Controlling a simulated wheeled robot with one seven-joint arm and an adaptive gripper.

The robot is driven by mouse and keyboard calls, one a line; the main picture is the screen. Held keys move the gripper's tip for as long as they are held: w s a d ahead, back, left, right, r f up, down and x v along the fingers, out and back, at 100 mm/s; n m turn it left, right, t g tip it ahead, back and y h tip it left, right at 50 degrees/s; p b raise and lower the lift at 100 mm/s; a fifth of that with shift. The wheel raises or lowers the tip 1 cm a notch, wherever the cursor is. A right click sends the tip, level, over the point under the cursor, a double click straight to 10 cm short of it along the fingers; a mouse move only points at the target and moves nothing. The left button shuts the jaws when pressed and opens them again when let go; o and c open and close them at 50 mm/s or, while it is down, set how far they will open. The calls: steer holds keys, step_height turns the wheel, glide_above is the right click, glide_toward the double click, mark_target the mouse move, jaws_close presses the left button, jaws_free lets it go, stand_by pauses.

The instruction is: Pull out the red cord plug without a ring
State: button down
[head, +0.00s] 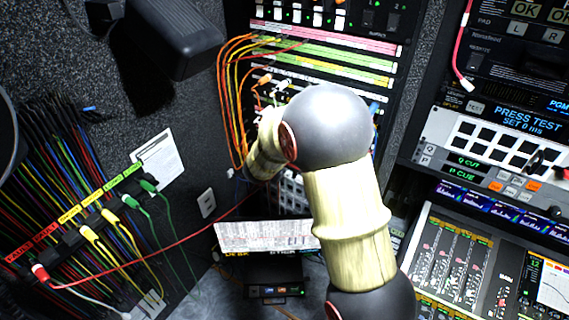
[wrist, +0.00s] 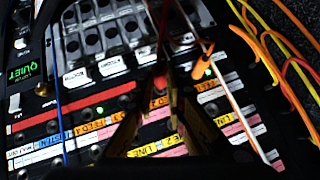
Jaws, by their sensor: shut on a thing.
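In the wrist view my gripper (wrist: 158,98) points at a jack panel with its fingers closed on a small red plug (wrist: 160,83). A blurred red cord (wrist: 178,35) shows just above the plug. Whether the plug has a ring, and how deep it sits, I cannot tell. In the head view my arm hides the gripper and the held plug. A long red cord (head: 150,258) runs from a red plug (head: 40,272) on the left wall up to the right and passes behind my arm.
An orange plug (wrist: 203,62) sits close to the right of my gripper, with orange and yellow cords beyond. A blue cord (wrist: 56,80) hangs at left.

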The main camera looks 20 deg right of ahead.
steer(key=shift+s+a, duration=0.45)
steer(key=shift+a, duration=0.2)
stand_by(0.8)
steer(key=shift+s+a+p, duration=0.35)
steer(key=shift+s+a, duration=0.1)
steer(key=shift+a, duration=0.25)
steer(key=shift+s+a+p, duration=0.35)
steer(key=shift+s+a, duration=0.05)
steer(key=shift+a, duration=0.25)
steer(key=shift+s+a+p, duration=0.2)
steer(key=shift+s+a, duration=0.25)
steer(key=shift+a, duration=0.15)
steer(key=shift+s+a+p, duration=0.2)
steer(key=shift+s+a, duration=0.2)
steer(key=shift+a, duration=0.2)
